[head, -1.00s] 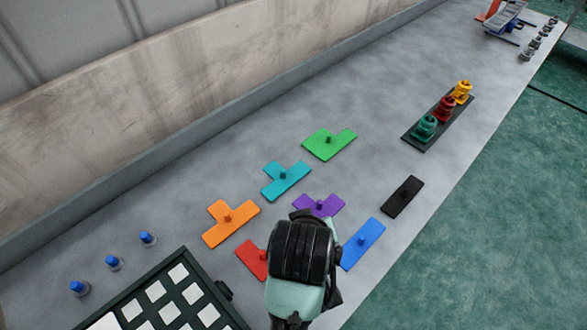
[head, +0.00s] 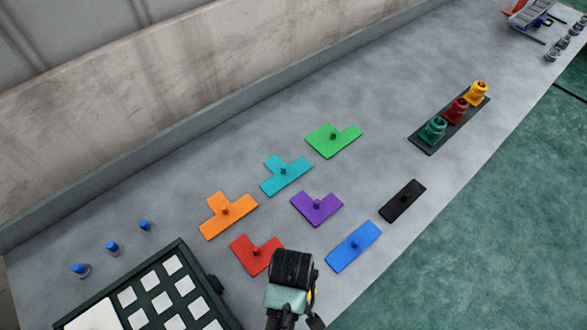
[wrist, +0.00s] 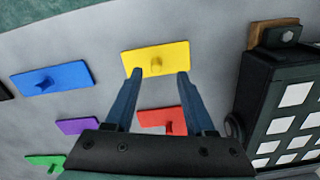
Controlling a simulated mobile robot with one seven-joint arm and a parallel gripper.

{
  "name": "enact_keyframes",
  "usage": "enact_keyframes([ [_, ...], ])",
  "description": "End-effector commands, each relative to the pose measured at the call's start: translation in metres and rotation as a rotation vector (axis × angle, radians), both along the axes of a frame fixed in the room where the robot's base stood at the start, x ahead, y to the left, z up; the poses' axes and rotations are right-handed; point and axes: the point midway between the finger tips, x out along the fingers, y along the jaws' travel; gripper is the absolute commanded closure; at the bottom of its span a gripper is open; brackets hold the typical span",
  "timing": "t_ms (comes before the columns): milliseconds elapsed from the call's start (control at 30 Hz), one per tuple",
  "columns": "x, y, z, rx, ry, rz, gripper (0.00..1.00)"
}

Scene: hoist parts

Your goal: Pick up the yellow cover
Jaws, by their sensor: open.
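The yellow cover (wrist: 172,55) is a flat rectangular plate with a small knob, lying on the grey table in the wrist view. In the head view only a yellow sliver (head: 313,294) shows beside my arm; the rest is hidden. My gripper (wrist: 160,73) is open and empty. Its two fingertips appear on either side of the yellow knob in the wrist view, overlapping the plate's near edge. I cannot tell how high they are above it. In the head view my wrist (head: 291,270) hides the fingers.
A red cover (head: 252,252) and blue cover (head: 345,254) lie close by. Purple (head: 323,210), orange (head: 212,226), cyan (head: 275,181), green (head: 345,136) and black (head: 397,206) ones lie beyond. A dark white-squared box (head: 150,290) stands left. Bare table separates the covers.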

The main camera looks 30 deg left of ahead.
Motion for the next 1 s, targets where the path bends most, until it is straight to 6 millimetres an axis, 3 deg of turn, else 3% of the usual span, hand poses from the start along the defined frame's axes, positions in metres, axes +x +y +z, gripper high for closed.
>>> enact_keyframes([
  [300, 0.005, -0.001, -0.037, 0.0, 0.001, 0.0, 0.45],
  [633, 0.005, -0.001, -0.041, 0.001, -0.001, 0.0, 0.47],
  [900, 0.005, -0.001, -0.041, 0.001, -0.001, 0.0, 0.96],
  [1000, 0.005, -0.001, -0.041, 0.001, -0.001, 0.0, 1.0],
])
